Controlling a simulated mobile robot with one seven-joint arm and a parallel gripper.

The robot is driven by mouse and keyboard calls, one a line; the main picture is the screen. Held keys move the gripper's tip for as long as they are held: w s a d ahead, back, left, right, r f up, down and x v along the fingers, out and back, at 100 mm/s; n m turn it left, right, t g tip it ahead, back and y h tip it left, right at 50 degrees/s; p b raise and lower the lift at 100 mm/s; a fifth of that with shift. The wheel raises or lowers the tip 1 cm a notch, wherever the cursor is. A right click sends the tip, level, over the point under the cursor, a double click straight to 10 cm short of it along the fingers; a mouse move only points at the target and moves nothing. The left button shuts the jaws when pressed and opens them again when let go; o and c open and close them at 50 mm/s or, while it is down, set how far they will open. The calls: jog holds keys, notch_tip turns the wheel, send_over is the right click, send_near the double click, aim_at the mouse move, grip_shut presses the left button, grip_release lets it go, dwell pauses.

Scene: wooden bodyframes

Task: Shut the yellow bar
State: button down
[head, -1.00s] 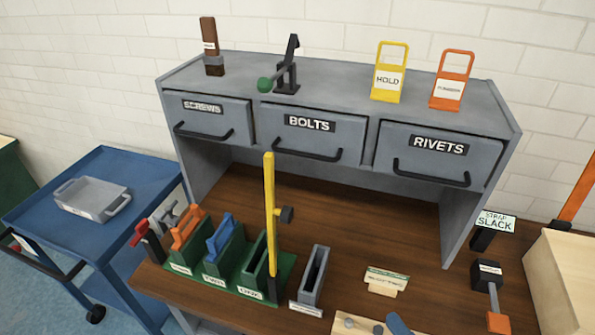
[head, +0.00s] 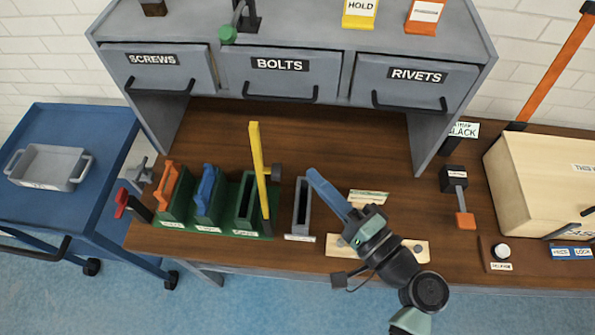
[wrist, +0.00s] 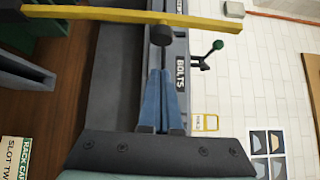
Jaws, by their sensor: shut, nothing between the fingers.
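The yellow bar (head: 258,165) stands upright, leaning slightly, at the right end of the green rack (head: 240,231) on the workbench. A dark knob (head: 276,173) sticks out from its right side. In the wrist view the bar (wrist: 110,14) crosses the top, with the knob (wrist: 161,34) on it. My gripper (head: 312,174) is right of the knob, its blue fingers together and empty, above the grey slotted holder. In the wrist view the gripper (wrist: 160,73) points at the knob. A small gap shows in the head view.
An orange handle (head: 167,186) and a blue handle (head: 207,190) stand in the rack left of the bar. The grey slotted holder (head: 301,205) is close on its right. Drawers (head: 280,76) overhang behind. The wooden bench top (head: 385,150) is clear behind my gripper.

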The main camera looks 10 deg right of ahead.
jog(key=a, duration=0.2)
jog(key=a+p, duration=0.1)
jog(key=shift+w+a, duration=0.35)
jog(key=shift+w, duration=0.05)
jog(key=shift+r, duration=0.1)
